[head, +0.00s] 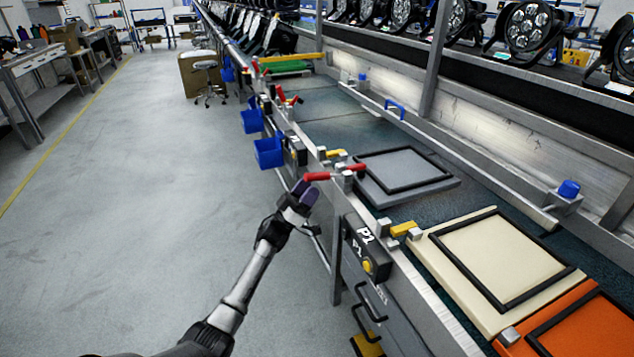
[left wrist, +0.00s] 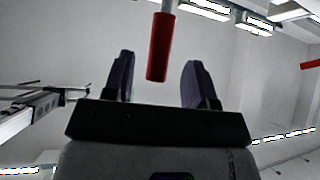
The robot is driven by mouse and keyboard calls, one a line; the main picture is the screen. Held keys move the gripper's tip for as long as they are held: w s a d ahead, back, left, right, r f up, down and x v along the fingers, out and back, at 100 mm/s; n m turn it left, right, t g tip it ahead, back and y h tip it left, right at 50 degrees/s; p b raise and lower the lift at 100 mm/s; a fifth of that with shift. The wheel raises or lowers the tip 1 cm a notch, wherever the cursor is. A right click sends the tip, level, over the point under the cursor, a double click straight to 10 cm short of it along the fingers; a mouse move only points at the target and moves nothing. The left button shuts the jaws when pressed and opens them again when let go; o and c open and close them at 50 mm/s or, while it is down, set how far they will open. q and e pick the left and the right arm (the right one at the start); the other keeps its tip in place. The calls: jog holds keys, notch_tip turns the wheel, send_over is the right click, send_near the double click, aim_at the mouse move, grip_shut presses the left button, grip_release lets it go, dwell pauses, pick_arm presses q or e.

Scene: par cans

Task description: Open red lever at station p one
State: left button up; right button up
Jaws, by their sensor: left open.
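The red lever (head: 318,177) at station P1 sticks out to the left from a metal block on the bench edge, above the P1 box (head: 365,246). My left gripper (head: 303,193) is just below and beside the lever's free end in the head view. In the left wrist view the red lever handle (left wrist: 158,48) hangs between the two dark fingers of the left gripper (left wrist: 158,82), which are spread apart. A gap shows on each side of the handle, so the fingers look clear of it. My right gripper is not in view.
A grey panel with a black frame (head: 405,168), a cream panel (head: 480,310) and an orange panel (head: 590,330) lie along the bench. Blue bins (head: 269,152) hang from the edge farther back. The floor (head: 130,210) left of the bench is clear.

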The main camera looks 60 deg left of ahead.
aim_at(317, 177)
pick_arm(q)
jog(key=shift+b+x, duration=0.65)
jog(key=shift+x, duration=1.65)
jog(key=shift+c, duration=0.4)
grip_shut()
